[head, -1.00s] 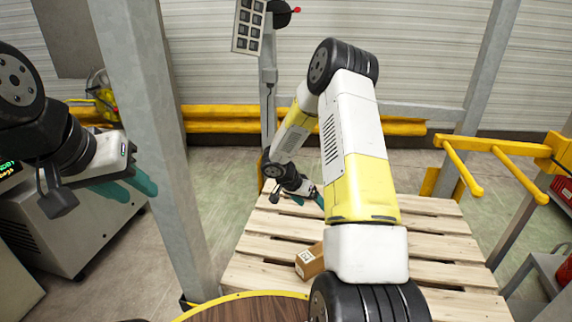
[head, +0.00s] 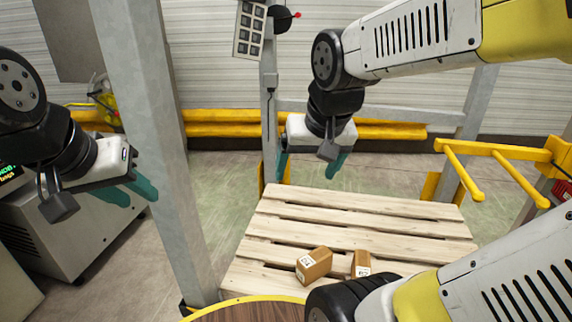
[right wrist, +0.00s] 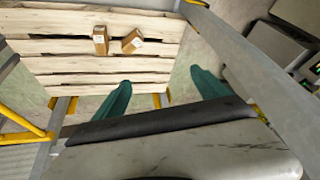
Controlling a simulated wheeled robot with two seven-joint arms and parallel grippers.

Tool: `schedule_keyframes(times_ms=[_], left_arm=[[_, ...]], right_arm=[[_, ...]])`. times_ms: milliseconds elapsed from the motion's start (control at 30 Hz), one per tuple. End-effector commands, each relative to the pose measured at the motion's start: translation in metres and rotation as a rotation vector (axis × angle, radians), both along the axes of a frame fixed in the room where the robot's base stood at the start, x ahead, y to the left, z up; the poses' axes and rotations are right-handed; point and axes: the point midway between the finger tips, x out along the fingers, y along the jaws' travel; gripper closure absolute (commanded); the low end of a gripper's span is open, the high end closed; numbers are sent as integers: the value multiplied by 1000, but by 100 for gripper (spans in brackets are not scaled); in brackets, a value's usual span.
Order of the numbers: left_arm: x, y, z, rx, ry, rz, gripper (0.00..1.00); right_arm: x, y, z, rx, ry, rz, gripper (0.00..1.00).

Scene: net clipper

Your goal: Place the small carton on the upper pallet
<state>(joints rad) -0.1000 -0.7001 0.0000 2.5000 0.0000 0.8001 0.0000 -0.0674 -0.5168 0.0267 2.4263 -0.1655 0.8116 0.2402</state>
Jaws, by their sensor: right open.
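Two brown cartons lie on the wooden pallet (head: 345,232), near its front edge. The left carton (head: 314,264) is tilted in the picture; the right carton (head: 361,263) stands close beside it, partly hidden by my arm. Both also show in the right wrist view, the first (right wrist: 132,41) and the second (right wrist: 100,40). They look similar in size. I see one pallet and cannot tell whether another is below. My right gripper (head: 308,178) is open and empty, above the pallet's far left side, away from the cartons. My left gripper (head: 140,202) is apart from the pallet, fingers separated and empty.
A grey post (head: 155,130) stands between my left gripper and the pallet. Yellow bars (head: 490,165) stick out at the right. A yellow rail (head: 230,122) runs behind. A round wooden surface with a yellow rim (head: 250,310) is in front. The pallet's middle and back are clear.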

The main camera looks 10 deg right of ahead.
Motion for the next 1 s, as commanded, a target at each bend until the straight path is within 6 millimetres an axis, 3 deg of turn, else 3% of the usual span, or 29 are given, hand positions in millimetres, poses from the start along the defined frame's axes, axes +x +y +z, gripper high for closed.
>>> schedule_keyframes(times_ms=[100, 233, 833, 1000], left_arm=[[0, 0, 0, 0, 0, 0, 64], [0, 0, 0, 0, 0, 0, 64], [0, 0, 0, 0, 0, 0, 64], [0, 0, 0, 0, 0, 0, 64]], right_arm=[[-21, 14, 11, 44, -74, 88, 16], [-32, 23, 17, 67, -117, 144, 16], [-34, 25, 18, 70, -126, 159, 16], [-34, 25, 18, 70, -126, 159, 49]])
